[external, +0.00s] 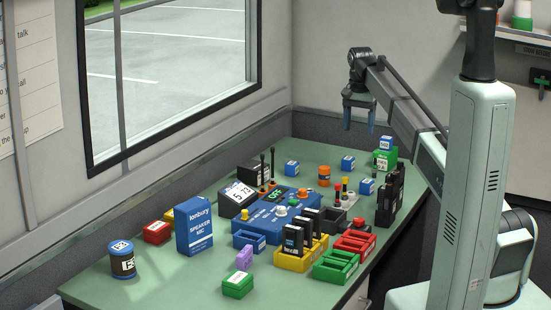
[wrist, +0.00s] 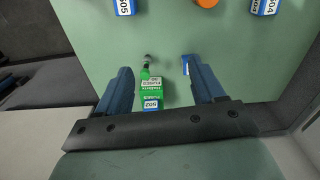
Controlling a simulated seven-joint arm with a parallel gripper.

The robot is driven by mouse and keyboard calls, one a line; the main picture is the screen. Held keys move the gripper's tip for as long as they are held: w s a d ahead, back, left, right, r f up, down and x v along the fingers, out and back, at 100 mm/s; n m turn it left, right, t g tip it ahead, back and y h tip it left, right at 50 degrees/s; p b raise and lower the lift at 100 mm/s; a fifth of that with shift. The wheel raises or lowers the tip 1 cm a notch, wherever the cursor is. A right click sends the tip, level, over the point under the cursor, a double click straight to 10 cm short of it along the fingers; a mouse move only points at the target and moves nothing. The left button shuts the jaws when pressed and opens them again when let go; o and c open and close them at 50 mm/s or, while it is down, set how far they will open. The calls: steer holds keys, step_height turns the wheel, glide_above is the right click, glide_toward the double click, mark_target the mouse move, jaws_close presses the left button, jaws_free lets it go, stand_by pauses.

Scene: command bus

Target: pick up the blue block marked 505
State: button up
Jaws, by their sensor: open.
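The blue block marked 505 (wrist: 124,7) is at the top left of the wrist view, cut by the frame edge, with its white label showing. By layout it matches the small blue block (external: 366,186) on the right part of the table in the external view, where I cannot read its number. My gripper (external: 358,121) is open and empty, high above the back of the table and apart from the block. In the wrist view its fingers (wrist: 158,66) spread on either side of a green box, well below block 505 in the picture.
Similar blue blocks are 504 (wrist: 265,6), 502 (wrist: 152,103) on a green box (wrist: 155,88), and one partly hidden by a finger (wrist: 185,64). An orange cylinder (external: 324,175) stands left of the block. Black radios (external: 390,198) and a grey holder (external: 346,201) crowd it.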

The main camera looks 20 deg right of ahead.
steer(key=s+a+f+m, duration=0.1)
steer(key=s+f+m, duration=0.1)
steer(key=s+m, duration=0.5)
steer(key=m, duration=1.3)
glide_toward(367, 181)
steer(key=f, duration=0.5)
steer(key=shift+w+a+f, duration=0.1)
steer(key=shift+a+f, duration=0.05)
steer(key=shift+a, duration=0.15)
steer(key=shift+d+f, duration=0.2)
steer(key=shift+f, duration=1.1)
steer(key=shift+d+f, duration=0.15)
steer(key=shift+f, duration=1.15)
steer(key=c, duration=1.1)
steer(key=shift+o, duration=0.2)
